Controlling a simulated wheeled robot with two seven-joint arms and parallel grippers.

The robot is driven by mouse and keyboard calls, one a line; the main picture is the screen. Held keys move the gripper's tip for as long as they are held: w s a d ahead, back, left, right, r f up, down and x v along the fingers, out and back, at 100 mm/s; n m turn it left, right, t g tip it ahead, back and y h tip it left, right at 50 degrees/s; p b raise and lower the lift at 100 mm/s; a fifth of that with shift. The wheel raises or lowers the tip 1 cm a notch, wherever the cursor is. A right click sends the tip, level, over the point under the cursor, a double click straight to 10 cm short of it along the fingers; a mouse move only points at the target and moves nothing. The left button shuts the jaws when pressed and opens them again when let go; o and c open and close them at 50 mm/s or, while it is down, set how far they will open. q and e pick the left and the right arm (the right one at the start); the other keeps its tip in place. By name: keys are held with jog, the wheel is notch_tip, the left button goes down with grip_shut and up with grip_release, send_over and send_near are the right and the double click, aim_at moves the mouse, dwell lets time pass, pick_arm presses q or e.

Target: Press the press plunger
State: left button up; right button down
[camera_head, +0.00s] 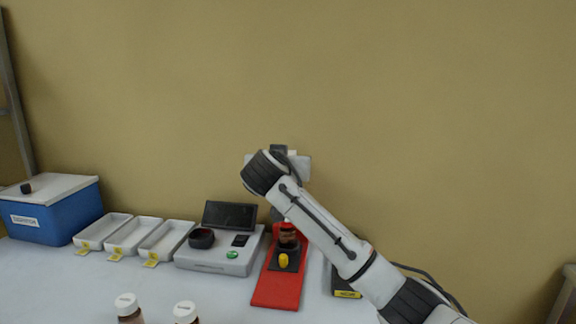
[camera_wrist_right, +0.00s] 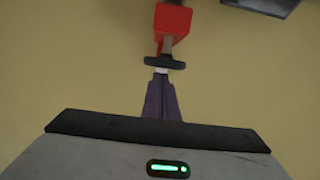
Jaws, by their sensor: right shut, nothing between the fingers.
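The press stands on the table in the head view, with a red base (camera_head: 275,290), a yellow knob and a small brown item on it. Its upper part is mostly hidden behind my right arm. In the right wrist view a red block (camera_wrist_right: 172,20) carries a grey rod that ends in a black disc, which looks like the press plunger (camera_wrist_right: 165,62). My right gripper (camera_wrist_right: 162,76) is shut and empty, its dark fingertips at the disc. I cannot tell whether they touch it. In the head view its fingers are hidden behind my wrist. My left gripper is not in view.
A grey device (camera_head: 217,258) with a dark screen stands left of the press. Several white trays (camera_head: 133,235) and a blue box (camera_head: 62,217) stand further left. Two white-capped bottles (camera_head: 127,304) stand at the front. A dark device (camera_head: 343,287) and cables are at right.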

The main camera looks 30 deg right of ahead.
pick_arm(q)
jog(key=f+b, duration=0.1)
jog(key=b, duration=0.1)
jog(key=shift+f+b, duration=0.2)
jog(key=shift+b, duration=0.1)
pick_arm(e)
jog(key=r+v, duration=0.1)
jog(key=v, duration=0.9)
jog(key=shift+r, duration=0.15)
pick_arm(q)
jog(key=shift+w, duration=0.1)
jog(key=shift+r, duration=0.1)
